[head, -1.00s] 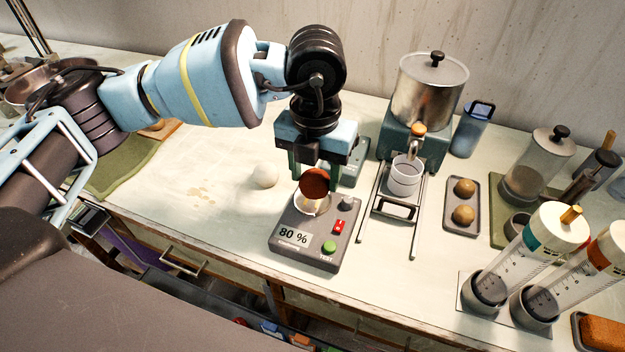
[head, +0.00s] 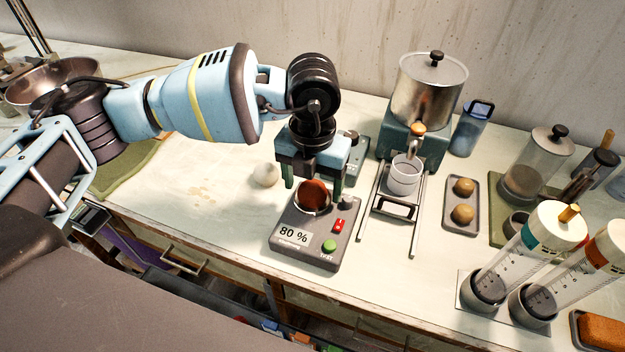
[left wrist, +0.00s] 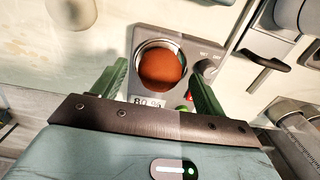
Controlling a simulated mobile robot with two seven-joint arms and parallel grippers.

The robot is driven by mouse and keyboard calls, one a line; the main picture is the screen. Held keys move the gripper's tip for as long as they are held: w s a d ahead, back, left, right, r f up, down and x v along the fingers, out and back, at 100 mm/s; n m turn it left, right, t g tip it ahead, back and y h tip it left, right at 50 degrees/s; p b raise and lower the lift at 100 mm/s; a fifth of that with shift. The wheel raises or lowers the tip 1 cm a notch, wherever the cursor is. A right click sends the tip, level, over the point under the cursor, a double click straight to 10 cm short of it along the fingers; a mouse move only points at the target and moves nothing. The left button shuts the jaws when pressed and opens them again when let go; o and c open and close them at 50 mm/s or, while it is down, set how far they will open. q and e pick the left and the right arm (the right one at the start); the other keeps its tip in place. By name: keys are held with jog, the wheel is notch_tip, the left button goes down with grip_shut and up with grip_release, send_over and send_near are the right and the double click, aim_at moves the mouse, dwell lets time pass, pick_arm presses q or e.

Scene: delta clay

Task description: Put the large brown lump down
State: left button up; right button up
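The large brown lump (head: 314,194) is a reddish-brown ball. It sits in the pale round cup of a grey tester (head: 305,250) whose display reads 80 %. In the left wrist view the lump (left wrist: 162,70) lies inside the cup's ring, beyond the fingertips. My left gripper (head: 313,188) is above the tester, pointing down. Its two green fingers stand wide apart, one on each side of the lump, with a gap to it. The left wrist view also shows the gripper (left wrist: 155,82) open and empty. My right gripper is not in view.
A white ball (head: 265,174) lies left of the tester. To the right stand a metal dispenser (head: 428,92) with a white cup (head: 404,175) below it, and a tray (head: 462,230) with two small brown lumps. The bench's left middle is clear.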

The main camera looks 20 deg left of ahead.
aim_at(313, 185)
pick_arm(q)
notch_tip(313, 185, up, 12)
jog(key=shift+r, duration=0.2)
dwell(0.5)
jog(key=shift+f, duration=0.1)
dwell(0.3)
